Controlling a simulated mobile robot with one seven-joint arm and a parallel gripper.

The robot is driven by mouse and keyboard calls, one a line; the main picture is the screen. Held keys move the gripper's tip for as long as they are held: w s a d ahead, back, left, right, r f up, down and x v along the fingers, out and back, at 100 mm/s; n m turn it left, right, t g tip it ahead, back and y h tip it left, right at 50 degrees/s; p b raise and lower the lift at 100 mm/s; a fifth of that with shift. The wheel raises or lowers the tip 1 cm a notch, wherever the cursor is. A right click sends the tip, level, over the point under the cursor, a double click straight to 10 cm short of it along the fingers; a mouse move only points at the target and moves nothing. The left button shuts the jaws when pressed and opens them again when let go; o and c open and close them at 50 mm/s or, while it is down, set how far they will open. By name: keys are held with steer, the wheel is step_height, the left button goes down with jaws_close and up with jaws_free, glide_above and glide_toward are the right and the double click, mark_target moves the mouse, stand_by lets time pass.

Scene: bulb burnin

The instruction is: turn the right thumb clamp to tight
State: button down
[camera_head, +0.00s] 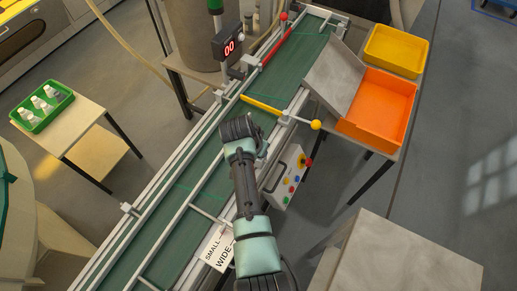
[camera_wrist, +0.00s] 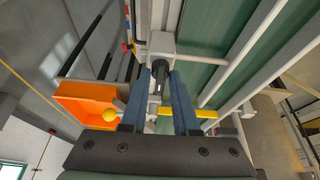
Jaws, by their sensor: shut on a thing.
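The right thumb clamp (camera_wrist: 160,72) shows in the wrist view as a dark knob on a pale grey block beside the green conveyor. My gripper (camera_wrist: 160,85) has its two blue-grey fingers on either side of the knob and is shut on it. In the head view my gripper (camera_head: 240,130) is over the conveyor's right rail and hides the clamp. The knob's tight or loose marking cannot be read. A card (camera_head: 217,248) reading SMALL and WIDE lies by the rail, below and left of my gripper.
A yellow bar with a yellow ball (camera_head: 315,124) crosses the green conveyor (camera_head: 190,185) near my gripper. A control box (camera_head: 289,178) with coloured buttons is on the right. An orange bin (camera_head: 378,110) and a yellow bin (camera_head: 398,50) stand farther right. A red 00 display (camera_head: 229,47) stands behind.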

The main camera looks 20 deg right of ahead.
stand_by(0.4)
steer(key=c, duration=0.7)
jaws_free()
steer(key=shift+o, duration=0.2)
steer(key=v, duration=1.3)
steer(key=shift+p, duration=0.4)
